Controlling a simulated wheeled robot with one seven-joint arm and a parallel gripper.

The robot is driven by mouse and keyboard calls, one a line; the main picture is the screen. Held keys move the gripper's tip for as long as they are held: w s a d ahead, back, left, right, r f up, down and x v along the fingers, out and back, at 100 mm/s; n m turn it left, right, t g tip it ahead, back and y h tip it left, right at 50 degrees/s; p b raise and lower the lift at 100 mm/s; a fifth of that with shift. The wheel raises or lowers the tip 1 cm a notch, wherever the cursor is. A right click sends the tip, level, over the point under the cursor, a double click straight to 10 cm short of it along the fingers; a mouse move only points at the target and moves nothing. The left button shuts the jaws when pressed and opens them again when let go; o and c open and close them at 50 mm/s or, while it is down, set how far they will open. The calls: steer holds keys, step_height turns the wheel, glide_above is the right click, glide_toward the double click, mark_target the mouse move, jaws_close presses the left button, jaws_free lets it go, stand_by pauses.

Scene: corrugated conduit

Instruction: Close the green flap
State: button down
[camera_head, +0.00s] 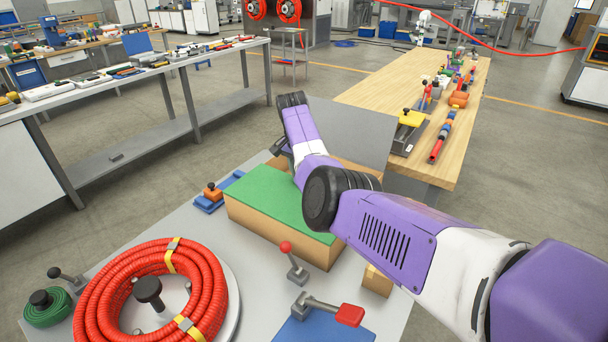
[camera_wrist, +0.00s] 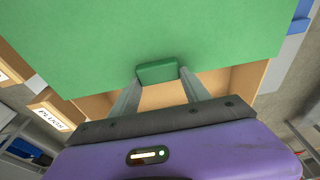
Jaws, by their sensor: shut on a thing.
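The green flap (camera_head: 262,193) shows in the head view as a flat green panel over the near part of a tan box (camera_head: 270,232). In the wrist view the flap (camera_wrist: 150,35) fills the upper part, with a small green tab (camera_wrist: 157,72) on its edge. My gripper (camera_wrist: 160,77) is shut on that tab, one finger on each side. Below the tab, tan box walls (camera_wrist: 245,80) show past the flap's edge. In the head view my arm hides my fingers and the tab, so I cannot tell there how far the flap is tilted.
A coil of red conduit (camera_head: 205,275) lies on a round plate at the near left. A red-knobbed lever (camera_head: 293,262) and a red-handled clamp (camera_head: 330,312) stand before the box. A grey panel (camera_head: 350,130) rises behind it. A wooden bench (camera_head: 400,90) stands beyond.

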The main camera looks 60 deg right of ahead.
steer(key=shift+s+d, duration=0.1)
steer(key=shift+d, duration=0.4)
steer(key=c, duration=0.5)
jaws_free()
steer(key=shift+d+f, duration=0.1)
steer(key=shift+d, duration=0.05)
steer(key=shift+a, duration=0.2)
steer(key=shift+a, duration=0.1)
steer(key=v, duration=0.7)
steer(key=shift+r, duration=0.45)
